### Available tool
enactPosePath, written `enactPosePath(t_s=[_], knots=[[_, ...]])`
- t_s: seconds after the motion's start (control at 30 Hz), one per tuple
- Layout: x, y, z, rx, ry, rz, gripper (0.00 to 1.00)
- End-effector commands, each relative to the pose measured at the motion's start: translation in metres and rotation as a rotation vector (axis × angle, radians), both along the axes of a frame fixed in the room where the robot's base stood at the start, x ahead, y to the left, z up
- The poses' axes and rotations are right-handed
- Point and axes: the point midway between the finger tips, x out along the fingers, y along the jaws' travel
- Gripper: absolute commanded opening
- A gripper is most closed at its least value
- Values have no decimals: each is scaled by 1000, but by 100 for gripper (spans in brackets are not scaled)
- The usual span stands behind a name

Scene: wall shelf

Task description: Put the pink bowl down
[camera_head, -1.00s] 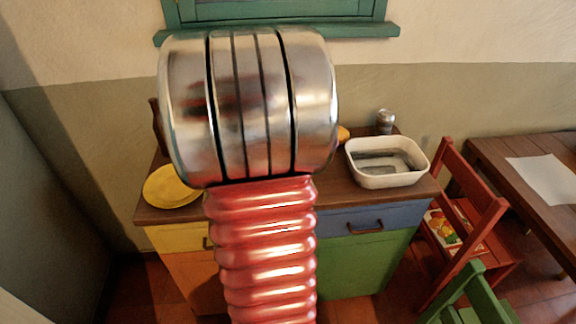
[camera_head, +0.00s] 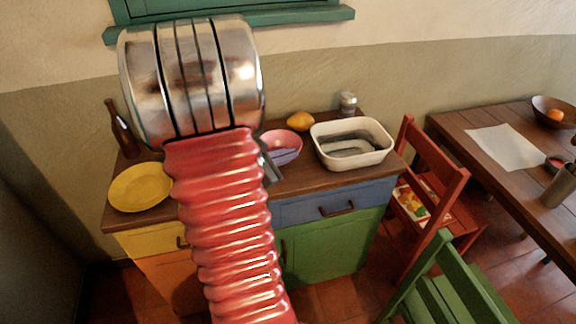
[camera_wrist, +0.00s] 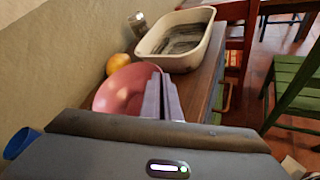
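The pink bowl (camera_head: 285,140) shows beside my arm at the wooden cabinet top (camera_head: 300,180), between the yellow plate and the white basin. It also fills the middle left of the wrist view (camera_wrist: 122,88). My gripper (camera_wrist: 163,92) has its two purple-grey fingers close together at the bowl's right rim, and it looks shut on that rim. In the head view the fingers (camera_head: 284,157) cross the near side of the bowl. I cannot tell whether the bowl's base touches the wood. My arm hides part of the cabinet top.
A yellow plate (camera_head: 140,187) and brown bottle (camera_head: 121,131) stand left. A yellow-orange fruit (camera_head: 300,121), a metal-topped shaker (camera_head: 347,103) and the white basin (camera_head: 378,155) are right of the bowl. Red (camera_head: 440,165) and green (camera_head: 450,285) chairs stand further right.

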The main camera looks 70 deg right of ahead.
Motion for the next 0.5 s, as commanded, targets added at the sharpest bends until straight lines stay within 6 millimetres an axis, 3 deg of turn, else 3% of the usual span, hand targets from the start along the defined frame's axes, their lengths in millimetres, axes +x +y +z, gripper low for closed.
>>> enactPosePath(t_s=[0.17, 0.5], knots=[[0, 0, -4, 0, 1, 0, 0], [1, 0, -38, 2, 1, 1, 0]])
